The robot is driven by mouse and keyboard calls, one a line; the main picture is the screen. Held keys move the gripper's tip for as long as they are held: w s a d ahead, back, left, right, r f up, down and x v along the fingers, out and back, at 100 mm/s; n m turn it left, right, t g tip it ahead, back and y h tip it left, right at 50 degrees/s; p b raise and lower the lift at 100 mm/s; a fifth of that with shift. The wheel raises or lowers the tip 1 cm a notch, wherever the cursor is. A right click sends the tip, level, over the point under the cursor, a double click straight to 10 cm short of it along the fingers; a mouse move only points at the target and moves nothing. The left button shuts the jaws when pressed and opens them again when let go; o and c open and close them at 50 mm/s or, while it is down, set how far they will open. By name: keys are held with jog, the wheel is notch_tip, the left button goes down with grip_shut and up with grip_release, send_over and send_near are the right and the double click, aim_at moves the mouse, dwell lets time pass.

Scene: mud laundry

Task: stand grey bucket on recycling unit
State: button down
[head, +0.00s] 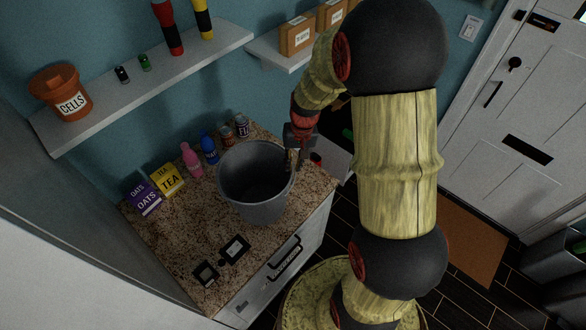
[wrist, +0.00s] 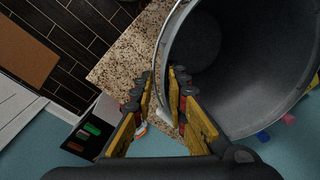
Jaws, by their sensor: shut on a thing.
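The grey bucket (head: 240,200) is upright or nearly so, its open mouth facing up, over the speckled granite top of what looks like the recycling unit (head: 160,240). My gripper (head: 292,160) is at the right side of the bucket's rim. In the wrist view my gripper (wrist: 161,78) has its yellow fingers on either side of the rim of the bucket (wrist: 235,75), shut on it. The granite top (wrist: 125,55) shows beneath. I cannot tell whether the bucket's base touches the top.
At the top's back edge stand an oats box (head: 143,197), a tea box (head: 167,179), a pink bottle (head: 192,160), a blue bottle (head: 209,147) and cans (head: 242,126). Two black-framed cards (head: 234,249) lie at the front. A shelf (head: 150,85) holds an orange pot (head: 62,92).

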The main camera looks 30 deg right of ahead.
jog(key=f, duration=0.3)
jog(key=shift+w+f+p, duration=0.25)
jog(key=shift+f+p, duration=0.05)
jog(key=shift+p, duration=0.1)
jog(key=c, duration=1.8)
grip_release()
jog(key=shift+o, duration=0.2)
notch_tip(320, 180, up, 12)
jog(key=d, duration=0.1)
jog(key=s+a+r+n+t, duration=0.2)
jog(key=s+a+r, duration=0.4)
jog(key=s+r, duration=0.3)
jog(key=s+a+r+n+t+h, duration=0.1)
jog(key=s+a+r+n+t, duration=0.1)
jog(key=s+a+r, duration=0.4)
jog(key=s+r+t+b, duration=0.1)
jog(key=s+r, duration=0.1)
jog(key=s, duration=0.1)
jog(key=shift+s+r+n, duration=0.35)
jog(key=shift+n, duration=0.05)
